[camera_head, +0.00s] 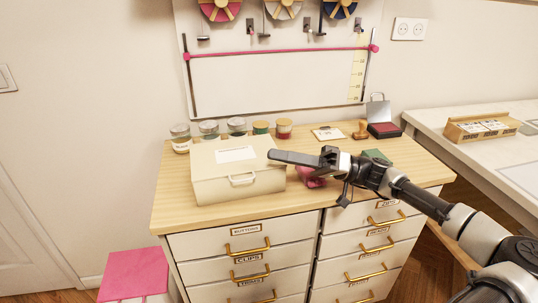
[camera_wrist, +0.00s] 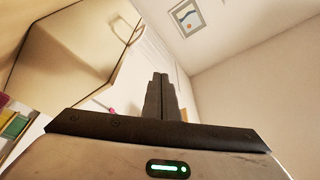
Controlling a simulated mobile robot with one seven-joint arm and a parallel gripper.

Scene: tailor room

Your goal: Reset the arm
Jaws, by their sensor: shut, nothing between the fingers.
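My gripper (camera_head: 272,155) is shut and empty in the head view. Its arm reaches in from the lower right, over the wooden top of a drawer cabinet (camera_head: 180,219). The fingertips point left, at the upper right edge of a closed cream box (camera_head: 215,185) with a white handle; I cannot tell whether they touch it. In the wrist view the closed fingers (camera_wrist: 158,97) show in the middle, and the cream box (camera_wrist: 65,60) fills the upper left.
Several small jars (camera_head: 237,127) line the back left. A pink object (camera_head: 311,177) lies partly hidden under my gripper. A wooden stamp (camera_head: 362,129) and an open ink pad (camera_head: 384,130) stand back right. A white table (camera_head: 490,152) is at the right.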

